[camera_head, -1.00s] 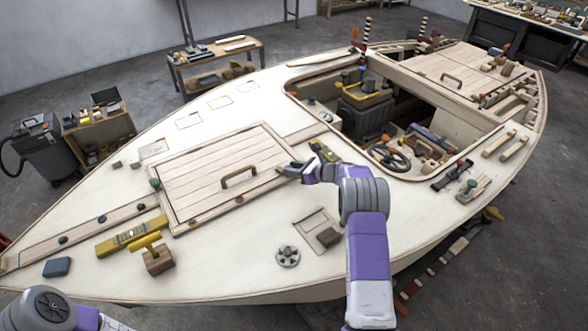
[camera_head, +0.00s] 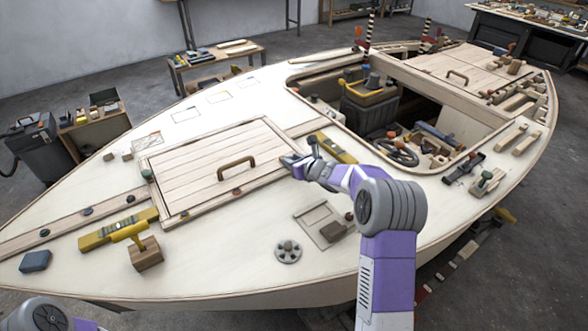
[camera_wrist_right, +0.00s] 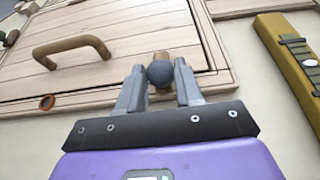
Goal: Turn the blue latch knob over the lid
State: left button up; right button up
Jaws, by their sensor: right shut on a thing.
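The plywood lid (camera_head: 200,183) lies flat on the deck, with a wooden loop handle (camera_head: 237,167) on it. My right gripper (camera_head: 290,162) is at the lid's right edge. In the right wrist view, the right gripper (camera_wrist_right: 160,88) is shut on the round blue latch knob (camera_wrist_right: 160,73), with one finger on each side. A piece of the wooden latch (camera_wrist_right: 162,57) shows just behind the knob, at the lid's edge. In the head view the gripper hides the knob. My left gripper is out of view.
A red knob (camera_head: 237,191) and a green knob (camera_head: 147,175) sit at other lid edges. A yellow level (camera_head: 335,148) lies close right of my right gripper. The cockpit opening (camera_head: 440,105) is beyond it. A grey wheel-shaped fitting (camera_head: 288,251) lies on the front deck.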

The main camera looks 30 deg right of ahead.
jog(key=shift+r, duration=0.15)
jog(key=o, duration=0.9)
jog(key=shift+o, duration=0.7)
jog(key=v, duration=0.7)
jog(key=shift+s, duration=0.3)
